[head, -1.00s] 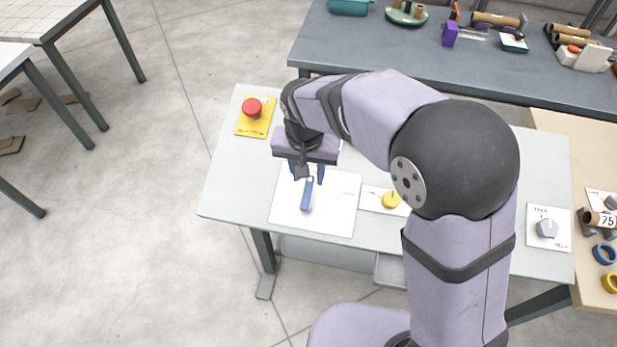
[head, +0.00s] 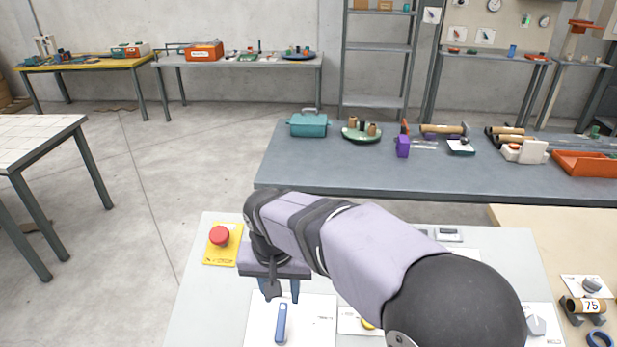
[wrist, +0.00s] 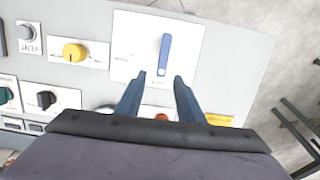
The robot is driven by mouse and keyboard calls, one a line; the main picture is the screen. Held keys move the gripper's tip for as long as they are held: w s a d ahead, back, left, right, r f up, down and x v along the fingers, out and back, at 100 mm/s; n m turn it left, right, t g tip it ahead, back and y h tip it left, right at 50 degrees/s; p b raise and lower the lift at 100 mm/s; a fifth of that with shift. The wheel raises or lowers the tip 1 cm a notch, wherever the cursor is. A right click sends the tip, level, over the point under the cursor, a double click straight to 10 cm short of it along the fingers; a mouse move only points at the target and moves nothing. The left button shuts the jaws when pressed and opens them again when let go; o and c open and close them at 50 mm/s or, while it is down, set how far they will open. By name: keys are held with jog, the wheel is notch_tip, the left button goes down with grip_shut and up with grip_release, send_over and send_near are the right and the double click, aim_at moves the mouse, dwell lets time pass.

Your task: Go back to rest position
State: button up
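My gripper (head: 282,291) hangs over the light grey control table, with its two blue fingers apart and nothing between them. In the wrist view my gripper (wrist: 160,80) also shows open and empty. A blue lever (head: 281,322) on a white panel (head: 315,318) lies just in front of the fingers, apart from them. The lever (wrist: 164,54) stands nearly upright in the wrist view on its white panel (wrist: 130,45).
A red button on a yellow plate (head: 212,257) is left of my gripper. The wrist view shows a yellow knob (wrist: 74,52) and a black knob (wrist: 46,100). A dark grey table (head: 330,170) with several items stands behind.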

jog(key=s+d+f, duration=0.1)
jog(key=d+f, duration=0.1)
jog(key=d, duration=0.5)
jog(key=s+d+f, duration=0.1)
jog(key=s+d, duration=0.1)
jog(key=d, duration=0.4)
jog(key=s+d+f+g, duration=0.1)
jog(key=s+d+f, duration=0.4)
jog(key=s+d, duration=0.5)
jog(key=shift+d+g, duration=0.4)
jog(key=shift+d, duration=0.45)
dwell(0.7)
